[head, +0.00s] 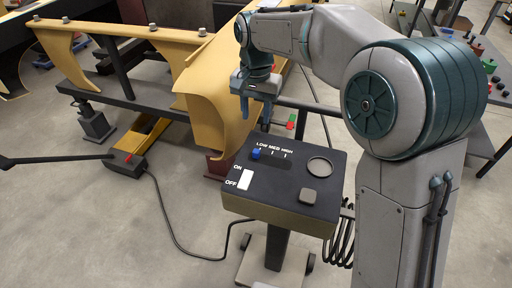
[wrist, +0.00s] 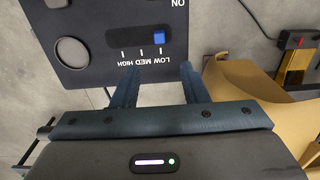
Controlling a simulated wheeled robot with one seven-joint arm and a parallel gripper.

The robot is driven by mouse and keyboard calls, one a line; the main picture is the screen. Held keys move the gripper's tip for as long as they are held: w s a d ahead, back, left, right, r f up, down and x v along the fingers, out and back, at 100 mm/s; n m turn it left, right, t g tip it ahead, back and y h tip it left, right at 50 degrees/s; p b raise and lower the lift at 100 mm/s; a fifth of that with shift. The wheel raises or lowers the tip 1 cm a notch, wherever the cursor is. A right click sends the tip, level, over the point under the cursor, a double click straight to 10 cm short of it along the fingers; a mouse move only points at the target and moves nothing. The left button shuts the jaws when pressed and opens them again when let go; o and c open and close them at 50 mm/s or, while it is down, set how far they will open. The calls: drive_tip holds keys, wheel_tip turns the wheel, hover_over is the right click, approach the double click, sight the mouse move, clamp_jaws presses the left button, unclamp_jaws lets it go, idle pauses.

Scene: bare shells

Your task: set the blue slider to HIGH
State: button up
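The blue slider (head: 256,153) sits at the LOW end of its dark slot on the control box (head: 247,205). The wrist view shows the same blue slider (wrist: 159,38) at the LOW end of the slot (wrist: 133,38), with LOW MED HIGH printed upside down beside it. My gripper (head: 256,108) is above the box's far edge, pointing down, apart from the slider. In the wrist view my gripper (wrist: 160,78) has its two fingers spread with nothing between them, short of the slider.
A yellow curved panel (head: 222,85) on a rack stands close behind my gripper. A black cable (head: 168,215) runs over the floor.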

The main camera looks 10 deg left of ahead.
sight(256, 151)
wheel_tip(256, 151, down, 13)
drive_tip(key=shift+f, duration=0.15)
idle(0.4)
clamp_jaws()
